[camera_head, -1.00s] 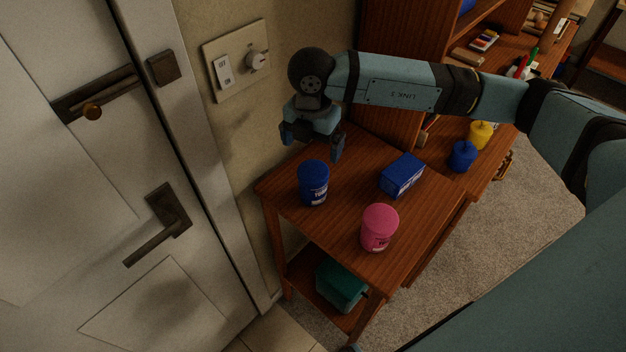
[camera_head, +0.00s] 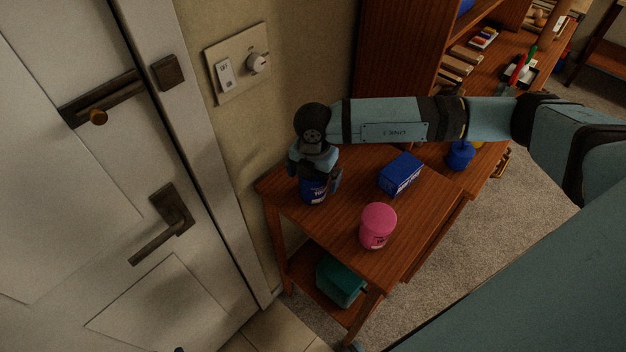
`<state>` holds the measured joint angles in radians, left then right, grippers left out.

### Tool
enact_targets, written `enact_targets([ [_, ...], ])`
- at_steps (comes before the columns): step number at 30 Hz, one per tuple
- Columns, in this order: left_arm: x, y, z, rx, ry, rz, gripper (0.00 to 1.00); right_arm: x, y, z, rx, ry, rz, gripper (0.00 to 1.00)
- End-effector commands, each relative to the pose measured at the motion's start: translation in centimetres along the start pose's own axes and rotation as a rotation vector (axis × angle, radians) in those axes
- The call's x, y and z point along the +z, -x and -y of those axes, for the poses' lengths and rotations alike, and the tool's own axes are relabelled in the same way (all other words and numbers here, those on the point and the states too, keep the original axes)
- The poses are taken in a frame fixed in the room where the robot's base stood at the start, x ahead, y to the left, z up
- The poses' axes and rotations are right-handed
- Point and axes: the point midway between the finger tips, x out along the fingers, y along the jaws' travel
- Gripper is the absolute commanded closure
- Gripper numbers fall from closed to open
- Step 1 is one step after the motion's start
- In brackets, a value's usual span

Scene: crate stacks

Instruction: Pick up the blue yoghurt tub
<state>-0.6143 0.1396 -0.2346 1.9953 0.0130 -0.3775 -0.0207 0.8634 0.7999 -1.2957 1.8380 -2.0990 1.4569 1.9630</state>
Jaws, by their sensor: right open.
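The blue yoghurt tub (camera_head: 314,192) stands upright near the left corner of the small wooden table (camera_head: 345,225). My right gripper (camera_head: 317,185) is directly over it, pointing down, with its fingers on either side of the tub. The gripper is open. The tub's lid and upper part are hidden behind the gripper; its lower part with a label shows. I cannot tell whether the fingers touch it.
A pink tub (camera_head: 377,226) and a blue box (camera_head: 400,173) stand on the same table, right of the blue tub. A wall panel with a switch and knob (camera_head: 238,64) is behind. A teal box (camera_head: 340,281) sits on the lower shelf. A door (camera_head: 75,230) is at left.

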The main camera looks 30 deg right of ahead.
Motion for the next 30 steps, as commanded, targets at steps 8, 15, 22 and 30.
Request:
enact_targets([
  [8,0.1,-0.1,0.0,0.001,0.000,0.002,0.57,0.0,0.0,0.0,0.000,0.000,0.000,0.48],
  [15,0.2,-0.1,0.0,0.001,0.000,0.003,0.57,0.0,0.1,0.0,0.001,0.000,0.000,0.53],
  [22,0.3,-0.1,0.0,0.001,0.000,0.003,0.57,0.0,1.1,-0.1,0.002,0.000,-0.001,0.53],
  [30,0.8,-0.5,0.0,0.001,0.000,0.002,0.57,0.1,5.9,-0.1,0.006,0.000,0.002,0.53],
])
